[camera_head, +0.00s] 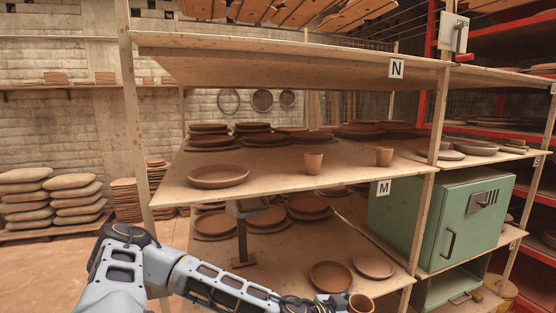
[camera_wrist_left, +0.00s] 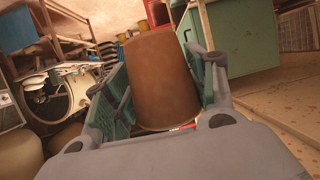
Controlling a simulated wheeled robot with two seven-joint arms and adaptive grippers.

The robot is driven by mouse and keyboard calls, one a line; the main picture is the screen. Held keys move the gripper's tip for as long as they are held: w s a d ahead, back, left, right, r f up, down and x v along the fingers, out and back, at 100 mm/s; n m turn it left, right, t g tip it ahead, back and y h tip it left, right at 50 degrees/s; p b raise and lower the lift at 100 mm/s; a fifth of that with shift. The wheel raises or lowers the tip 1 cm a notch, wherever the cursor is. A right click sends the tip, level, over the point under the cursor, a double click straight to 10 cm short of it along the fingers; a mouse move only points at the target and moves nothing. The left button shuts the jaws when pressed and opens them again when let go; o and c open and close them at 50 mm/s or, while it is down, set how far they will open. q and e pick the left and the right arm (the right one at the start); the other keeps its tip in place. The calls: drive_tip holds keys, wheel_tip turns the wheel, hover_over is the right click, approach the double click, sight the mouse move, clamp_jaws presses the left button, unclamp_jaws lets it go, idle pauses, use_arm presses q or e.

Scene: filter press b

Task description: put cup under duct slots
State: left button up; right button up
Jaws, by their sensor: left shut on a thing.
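A brown clay cup (camera_head: 361,303) is at the bottom edge of the head view, at the end of my left arm. My left gripper (camera_head: 340,301) is shut on this cup. In the left wrist view the cup (camera_wrist_left: 162,80) sits between the two green-padded fingers of my left gripper (camera_wrist_left: 158,88), its side facing the camera. I cannot make out duct slots for certain. My right gripper is not in view.
The wooden shelf M (camera_head: 270,187) carries a wide clay plate (camera_head: 218,176) and stacked plates behind. The lower shelf holds bowls (camera_head: 331,275) and plates. A green cabinet (camera_head: 475,215) stands at right. Shelf posts (camera_head: 137,120) rise near my arm.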

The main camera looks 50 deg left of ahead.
use_arm(q)
drive_tip(key=s+d+f+n+y, duration=0.2)
drive_tip(key=d+f, duration=0.6)
drive_tip(key=f, duration=0.4)
drive_tip(key=shift+s+d+f+n+t+y, duration=0.2)
drive_tip(key=shift+f+n+t+y, duration=0.25)
drive_tip(key=shift+n, duration=0.25)
drive_tip(key=shift+a, duration=0.15)
